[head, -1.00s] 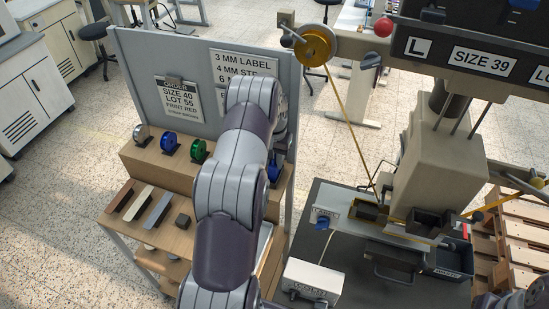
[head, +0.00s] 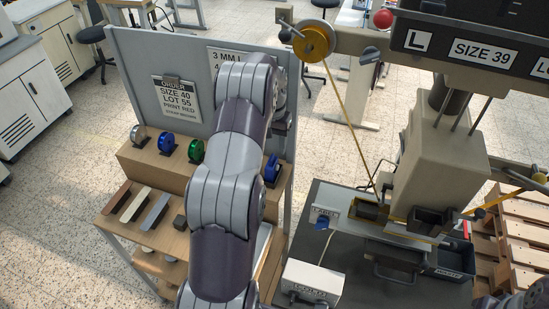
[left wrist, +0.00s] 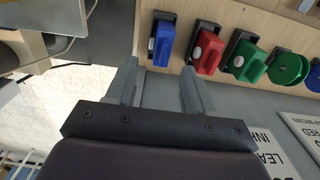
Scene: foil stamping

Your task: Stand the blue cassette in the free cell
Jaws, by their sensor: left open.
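A blue cassette (left wrist: 162,42) sits in a black holder at the left end of a row in the left wrist view. In the head view it shows at the right end of the wooden step (head: 272,170), partly behind my left arm. A red cassette (left wrist: 208,52) and a green cassette (left wrist: 245,60) stand beside it in the wrist view. My left gripper (left wrist: 162,88) is open and empty, its fingers apart and short of the blue cassette. In the head view my left gripper (head: 284,122) is mostly hidden by its arm. I cannot make out the free cell. My right gripper is not in view.
Silver, blue (head: 167,143) and green (head: 196,151) reels stand on the step's left. Several bars (head: 135,205) lie on the lower shelf. A grey panel (head: 130,70) with order signs rises behind. The stamping press (head: 440,160) stands on the right.

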